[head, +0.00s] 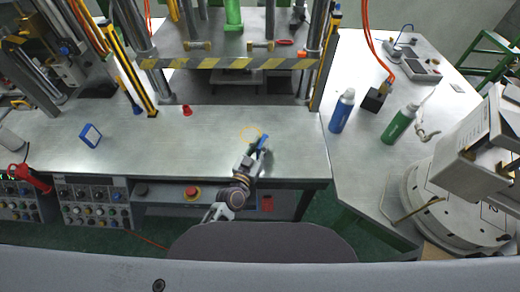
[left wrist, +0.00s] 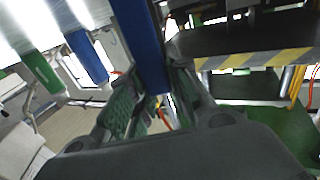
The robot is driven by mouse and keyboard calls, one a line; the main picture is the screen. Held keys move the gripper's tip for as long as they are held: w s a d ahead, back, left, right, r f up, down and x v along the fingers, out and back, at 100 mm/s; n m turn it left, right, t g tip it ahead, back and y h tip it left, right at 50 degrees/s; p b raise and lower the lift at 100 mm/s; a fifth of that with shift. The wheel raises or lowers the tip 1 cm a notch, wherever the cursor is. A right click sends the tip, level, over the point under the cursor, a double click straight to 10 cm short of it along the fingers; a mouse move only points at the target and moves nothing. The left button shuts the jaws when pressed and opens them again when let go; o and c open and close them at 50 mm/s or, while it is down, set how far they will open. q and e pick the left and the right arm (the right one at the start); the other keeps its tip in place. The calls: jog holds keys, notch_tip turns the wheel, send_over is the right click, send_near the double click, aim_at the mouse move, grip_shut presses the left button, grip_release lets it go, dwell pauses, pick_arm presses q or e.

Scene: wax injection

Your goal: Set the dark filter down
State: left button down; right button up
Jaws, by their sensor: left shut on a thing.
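My left gripper (head: 258,149) is over the front part of the metal table, right of its middle. It is shut on a dark blue, flat-sided piece, which I take to be the dark filter (head: 264,142). In the left wrist view the filter (left wrist: 141,40) stands as a long blue bar between the two green-padded fingers (left wrist: 150,100); its lower end is hidden by the fingers. A thin yellow ring (head: 242,131) shows on the tabletop just beyond the gripper. I cannot tell whether the filter touches the table. My right gripper is not in view.
A blue bottle (head: 342,111) and a green bottle (head: 399,124) are on the right. A striped press frame (head: 240,63) stands behind. The metal table (head: 215,150) is clear around the gripper.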

pick_arm(q)
jog(key=shift+f, duration=0.4)
jog(key=c, duration=1.3)
grip_release()
jog(key=shift+c, duration=0.2)
jog(key=shift+r, duration=0.15)
jog(key=b+v, duration=0.1)
jog(key=v, duration=1.1)
jog(key=shift+o, duration=0.5)
